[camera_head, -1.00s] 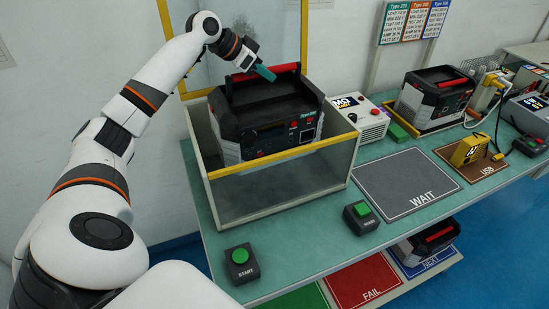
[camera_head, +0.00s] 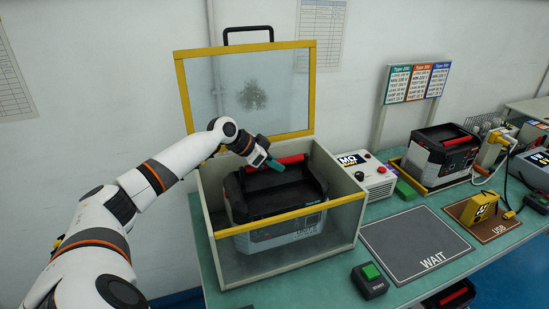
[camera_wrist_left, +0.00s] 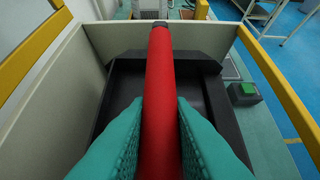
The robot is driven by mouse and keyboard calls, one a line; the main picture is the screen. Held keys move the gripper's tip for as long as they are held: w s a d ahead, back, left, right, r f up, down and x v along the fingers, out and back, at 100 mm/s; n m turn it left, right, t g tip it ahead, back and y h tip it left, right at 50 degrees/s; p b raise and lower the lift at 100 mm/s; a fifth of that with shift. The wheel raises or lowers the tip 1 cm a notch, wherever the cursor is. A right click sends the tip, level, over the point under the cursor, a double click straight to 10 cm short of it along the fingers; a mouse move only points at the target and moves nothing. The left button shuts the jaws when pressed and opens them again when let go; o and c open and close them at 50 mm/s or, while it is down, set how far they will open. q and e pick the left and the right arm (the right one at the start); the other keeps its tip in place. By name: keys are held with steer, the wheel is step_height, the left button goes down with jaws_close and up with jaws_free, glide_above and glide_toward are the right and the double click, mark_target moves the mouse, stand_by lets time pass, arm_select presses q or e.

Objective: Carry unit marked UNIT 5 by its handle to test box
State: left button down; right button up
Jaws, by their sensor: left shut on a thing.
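The black and grey unit (camera_head: 276,204) with a red handle (camera_head: 291,159) sits low inside the test box (camera_head: 225,258), a glass-sided box with yellow edges. Its front panel shows through the front glass, but I cannot read its unit number clearly. My left gripper (camera_head: 275,165) reaches in over the box from the left and is shut on the red handle. In the left wrist view its teal fingers (camera_wrist_left: 160,140) lie on both sides of the handle (camera_wrist_left: 160,90). My right gripper is not in view.
The box's lid (camera_head: 249,95) stands open at the back. A white meter box (camera_head: 365,177) stands right of the box. The grey WAIT mat (camera_head: 410,240) is bare, with a green-button box (camera_head: 370,280) before it. Another unit (camera_head: 440,155) stands farther right.

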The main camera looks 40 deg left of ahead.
mark_target(275, 184)
arm_select(q)
steer(key=shift+w+a+f+p, duration=0.15)
steer(key=shift+f+p, duration=0.25)
steer(key=shift+f, duration=0.75)
steer(key=c, duration=1.5)
jaws_free()
steer(key=shift+s+d+f, duration=0.2)
steer(key=shift+s+f, duration=0.05)
steer(key=shift+f, duration=0.2)
steer(key=shift+o, duration=1)
steer(key=shift+s+d+r, duration=0.1)
